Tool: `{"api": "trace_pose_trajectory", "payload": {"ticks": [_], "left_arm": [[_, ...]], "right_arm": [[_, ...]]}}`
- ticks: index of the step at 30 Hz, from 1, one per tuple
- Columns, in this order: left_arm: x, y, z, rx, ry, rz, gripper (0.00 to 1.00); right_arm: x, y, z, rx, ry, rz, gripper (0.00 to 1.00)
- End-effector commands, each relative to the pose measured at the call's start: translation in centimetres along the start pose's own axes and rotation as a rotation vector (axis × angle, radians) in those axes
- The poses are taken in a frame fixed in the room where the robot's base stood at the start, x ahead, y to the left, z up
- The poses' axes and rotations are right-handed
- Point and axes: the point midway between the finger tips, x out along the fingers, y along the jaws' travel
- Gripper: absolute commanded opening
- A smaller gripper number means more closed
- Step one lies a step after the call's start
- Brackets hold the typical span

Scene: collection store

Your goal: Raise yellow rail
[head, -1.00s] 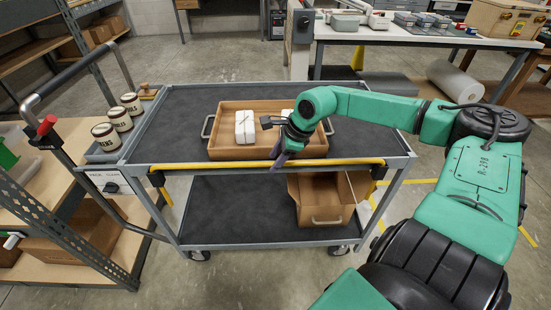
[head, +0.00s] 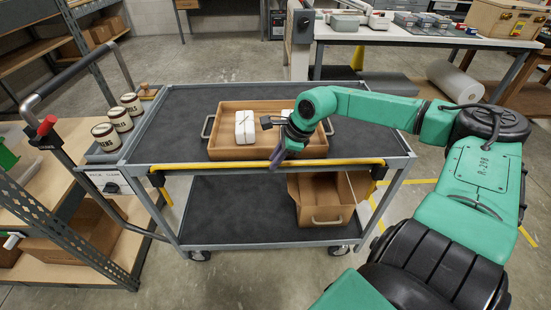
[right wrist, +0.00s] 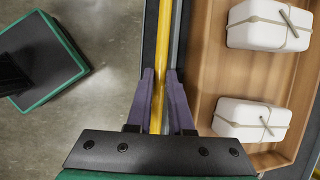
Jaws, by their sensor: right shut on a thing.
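The yellow rail (head: 230,165) runs along the near edge of the cart's (head: 180,128) upper deck, between black end brackets. It lies about level with the deck edge. My right gripper (head: 277,158) is over the rail, right of its middle. In the right wrist view the rail (right wrist: 162,60) passes between the two purple fingers of the right gripper (right wrist: 161,100), which are shut on it. My left gripper is in no view.
A wooden tray (head: 262,154) with white tied boxes (head: 245,127) stands on the upper deck, just behind the rail. A cardboard box (head: 321,210) sits on the lower shelf. Several labelled jars (head: 119,119) stand at the cart's left end.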

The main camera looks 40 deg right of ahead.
Motion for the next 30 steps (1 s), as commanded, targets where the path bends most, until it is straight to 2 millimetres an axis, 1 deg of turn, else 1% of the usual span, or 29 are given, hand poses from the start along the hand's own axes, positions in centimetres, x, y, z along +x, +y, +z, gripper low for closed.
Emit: {"api": "trace_pose_trajectory", "payload": {"ticks": [17,20,23,26,30], "left_arm": [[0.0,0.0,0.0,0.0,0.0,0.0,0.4],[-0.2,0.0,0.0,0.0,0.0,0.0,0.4],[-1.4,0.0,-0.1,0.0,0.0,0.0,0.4],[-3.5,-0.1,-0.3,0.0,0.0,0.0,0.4],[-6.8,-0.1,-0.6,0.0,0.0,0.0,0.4]], "right_arm": [[0.1,0.2,-0.1,0.001,0.002,0.005,0.0],[-0.1,0.1,0.0,0.001,0.002,0.005,0.0],[-1.5,-0.3,0.7,0.0,0.0,0.003,0.0],[-4.0,-0.9,1.7,-0.001,-0.001,0.0,0.0],[-8.1,-1.9,3.5,-0.001,-0.003,-0.003,0.0]]}}
